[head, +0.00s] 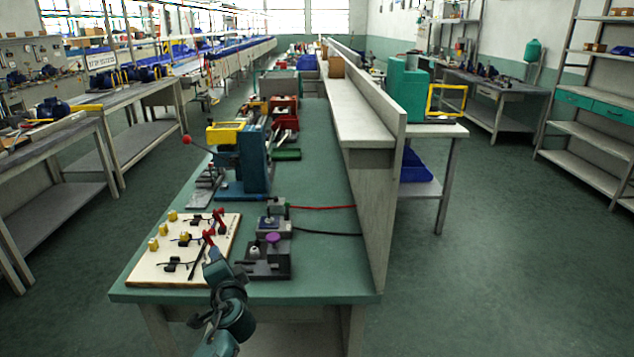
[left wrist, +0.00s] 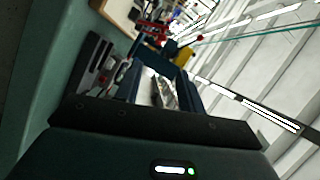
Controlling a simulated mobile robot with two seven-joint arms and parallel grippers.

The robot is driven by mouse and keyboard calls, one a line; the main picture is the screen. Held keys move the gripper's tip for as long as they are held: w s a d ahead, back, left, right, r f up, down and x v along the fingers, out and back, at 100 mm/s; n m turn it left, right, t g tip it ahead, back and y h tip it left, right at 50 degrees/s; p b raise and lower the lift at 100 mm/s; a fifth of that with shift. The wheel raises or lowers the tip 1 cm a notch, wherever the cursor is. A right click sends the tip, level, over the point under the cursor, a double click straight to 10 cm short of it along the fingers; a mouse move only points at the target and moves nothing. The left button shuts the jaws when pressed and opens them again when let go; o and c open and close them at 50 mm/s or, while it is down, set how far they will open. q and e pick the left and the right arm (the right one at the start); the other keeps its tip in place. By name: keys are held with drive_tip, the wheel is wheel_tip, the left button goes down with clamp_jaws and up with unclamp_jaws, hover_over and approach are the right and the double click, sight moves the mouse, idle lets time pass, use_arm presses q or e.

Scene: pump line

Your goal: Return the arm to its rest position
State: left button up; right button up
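My left arm rises from the bottom of the head view, and its gripper (head: 212,255) is over the near edge of the green bench (head: 335,272), by the right side of a cream board (head: 150,268). In the left wrist view the two dark fingers of the left gripper (left wrist: 162,85) stand apart. A blurred grey and white patch shows between them; I cannot tell what it is, and no held object is clear. My right arm and gripper are out of view.
The board carries yellow knobs and red-handled clamps. Beside it stands a dark fixture with a purple knob (head: 273,238). A blue press (head: 254,160) stands farther back. A grey partition (head: 366,170) borders the bench on the right. The bench's front right corner is clear.

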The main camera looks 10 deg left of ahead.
use_arm(q)
drive_tip(key=s+d+f+g+h, duration=0.1)
drive_tip(key=s+d+f+h, duration=0.35)
drive_tip(key=s+f, duration=0.4)
drive_tip(key=s+d+f+n+g+h+p, duration=0.1)
drive_tip(key=s+d+f+n+h, duration=0.1)
drive_tip(key=s+d+h, duration=0.2)
drive_tip(key=s+d+f+n+g+h+p, duration=0.1)
drive_tip(key=s+d+h, duration=0.3)
drive_tip(key=s+d, duration=0.6)
drive_tip(key=s+n, duration=0.1)
drive_tip(key=s, duration=0.6)
drive_tip(key=shift+f+n, duration=0.35)
drive_tip(key=shift+n, duration=0.05)
